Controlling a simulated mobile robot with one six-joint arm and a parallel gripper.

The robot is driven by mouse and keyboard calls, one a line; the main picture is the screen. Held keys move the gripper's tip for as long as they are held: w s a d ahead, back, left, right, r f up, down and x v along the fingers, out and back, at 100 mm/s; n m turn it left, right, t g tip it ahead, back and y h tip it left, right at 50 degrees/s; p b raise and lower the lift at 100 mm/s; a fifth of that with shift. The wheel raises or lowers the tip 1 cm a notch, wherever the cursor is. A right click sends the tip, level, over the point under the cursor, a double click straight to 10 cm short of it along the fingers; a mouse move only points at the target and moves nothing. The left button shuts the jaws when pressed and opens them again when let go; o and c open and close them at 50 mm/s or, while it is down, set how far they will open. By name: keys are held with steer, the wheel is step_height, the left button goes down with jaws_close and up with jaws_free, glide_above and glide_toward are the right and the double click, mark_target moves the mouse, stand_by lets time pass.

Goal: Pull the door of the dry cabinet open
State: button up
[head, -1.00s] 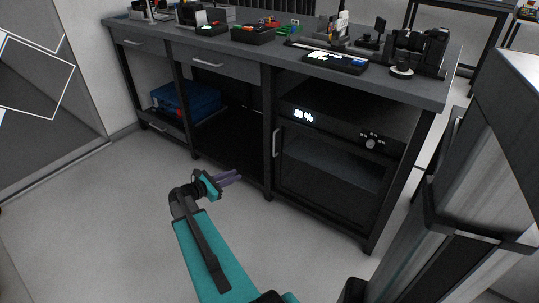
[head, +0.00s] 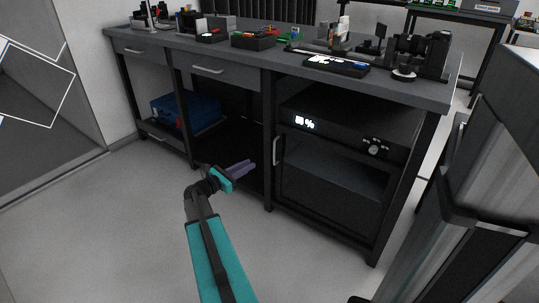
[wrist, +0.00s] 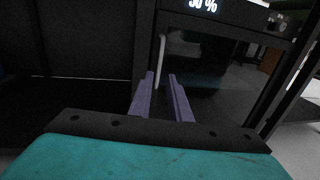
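The dry cabinet (head: 345,133) stands under the right part of the workbench, a black box with a lit percent display and a knob on its top panel. Its dark glass door (head: 330,185) is shut. The door's pale upright handle (head: 277,150) is on the door's left edge; the handle also shows in the wrist view (wrist: 161,60). My gripper (head: 250,168) is in front of the bench, to the left of the handle and a little lower in the head view. In the wrist view, the two purple fingers (wrist: 161,82) are apart with nothing between them, short of the handle.
The bench top (head: 430,92) carries cameras, trays and small parts. A blue case (head: 185,108) lies on the lower shelf at left. A bench leg (head: 268,190) stands just left of the cabinet. The floor in front is clear.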

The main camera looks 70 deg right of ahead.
steer(key=shift+b+x, duration=2.15)
steer(key=shift+x, duration=4.55)
steer(key=shift+a, duration=0.1)
jaws_close()
